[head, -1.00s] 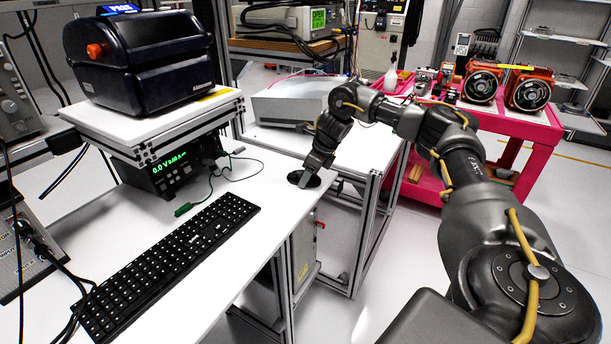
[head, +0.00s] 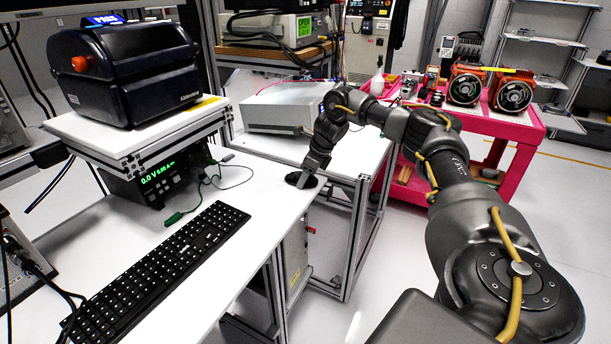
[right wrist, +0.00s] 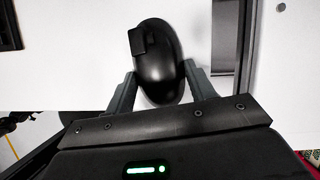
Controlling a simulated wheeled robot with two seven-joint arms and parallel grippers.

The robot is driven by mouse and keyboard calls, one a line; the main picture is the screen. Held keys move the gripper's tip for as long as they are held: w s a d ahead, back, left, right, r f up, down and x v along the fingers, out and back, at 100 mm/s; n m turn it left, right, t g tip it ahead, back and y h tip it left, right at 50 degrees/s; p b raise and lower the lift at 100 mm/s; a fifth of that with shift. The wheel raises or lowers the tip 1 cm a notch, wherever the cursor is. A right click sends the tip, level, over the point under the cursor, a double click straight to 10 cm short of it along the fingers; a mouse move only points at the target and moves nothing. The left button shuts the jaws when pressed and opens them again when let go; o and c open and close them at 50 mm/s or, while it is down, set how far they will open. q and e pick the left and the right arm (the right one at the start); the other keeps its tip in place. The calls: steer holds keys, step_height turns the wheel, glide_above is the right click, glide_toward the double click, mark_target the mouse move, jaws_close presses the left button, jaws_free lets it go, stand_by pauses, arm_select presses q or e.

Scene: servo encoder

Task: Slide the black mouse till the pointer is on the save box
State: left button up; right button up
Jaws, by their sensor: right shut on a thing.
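The black mouse (head: 293,179) lies on the white desk (head: 262,187), near its right edge and beyond the far end of the keyboard. My right gripper (head: 305,181) reaches down to it from above and hides part of it. In the right wrist view the mouse (right wrist: 160,60) sits between the two fingers of the right gripper (right wrist: 159,82), which are closed on its sides. The pointer and the save box are not in view. My left gripper is not in view.
A black keyboard (head: 160,270) lies on the desk to the left. A green-tipped lead (head: 174,218) lies between the keyboard and a power supply (head: 160,180). Clear desk surrounds the mouse on its left. A grey box (head: 280,108) stands on the bench behind.

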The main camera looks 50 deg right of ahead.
mark_target(312, 177)
steer(key=o, duration=1.1)
steer(key=v, duration=0.5)
steer(key=shift+r, duration=0.1)
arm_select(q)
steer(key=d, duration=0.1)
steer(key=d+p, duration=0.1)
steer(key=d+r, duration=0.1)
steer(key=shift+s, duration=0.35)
arm_select(e)
steer(key=v, duration=0.5)
steer(key=shift+s+d+r, duration=0.15)
steer(key=shift+s+r, duration=0.05)
steer(key=shift+r, duration=0.05)
